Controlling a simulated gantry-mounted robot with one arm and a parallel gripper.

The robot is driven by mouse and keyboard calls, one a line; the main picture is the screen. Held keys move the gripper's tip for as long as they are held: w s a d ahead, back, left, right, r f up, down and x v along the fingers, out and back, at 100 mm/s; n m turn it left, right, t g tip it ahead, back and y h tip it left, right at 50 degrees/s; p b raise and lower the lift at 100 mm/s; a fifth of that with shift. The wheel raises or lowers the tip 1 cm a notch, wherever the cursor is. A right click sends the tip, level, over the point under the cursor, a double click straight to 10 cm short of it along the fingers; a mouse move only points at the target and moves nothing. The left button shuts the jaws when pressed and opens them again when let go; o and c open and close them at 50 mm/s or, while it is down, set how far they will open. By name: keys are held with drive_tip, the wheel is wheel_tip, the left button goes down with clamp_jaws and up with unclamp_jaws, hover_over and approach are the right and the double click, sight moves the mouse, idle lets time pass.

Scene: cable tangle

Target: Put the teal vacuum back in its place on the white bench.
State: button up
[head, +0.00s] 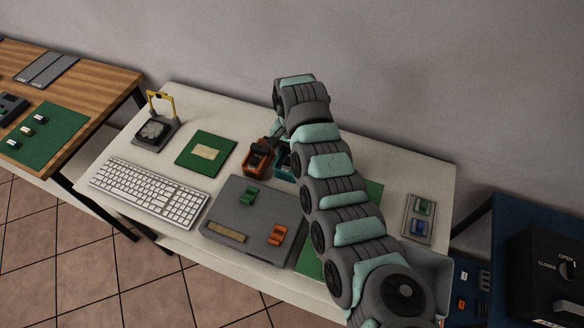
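A small teal thing (284,166), probably the teal vacuum, is on or just above the white bench (400,178), near the middle. My arm hides much of it, so its shape and whether it touches the bench are unclear. My gripper (272,146) points down at the middle of the bench, right by the teal thing and an orange and dark block-like thing (258,158) to its left. The fingertips are small, dark and partly covered by my arm. I cannot tell whether they are open, shut or holding anything.
On the bench are a keyboard (150,190), a green pad with a tan label (206,153), a yellow-framed stand (156,128), a grey board (252,218) with green and orange pieces, and a grey tray (410,231) at right. My arm crosses the right half.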

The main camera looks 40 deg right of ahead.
drive_tip(key=shift+f+b, duration=0.35)
drive_tip(key=shift+f, duration=2.35)
drive_tip(key=shift+f, duration=0.15)
drive_tip(key=o, duration=1.4)
drive_tip(key=shift+o, duration=0.2)
wheel_tip(320, 180, up, 12)
drive_tip(key=shift+r+p, duration=0.15)
drive_tip(key=shift+p, duration=0.5)
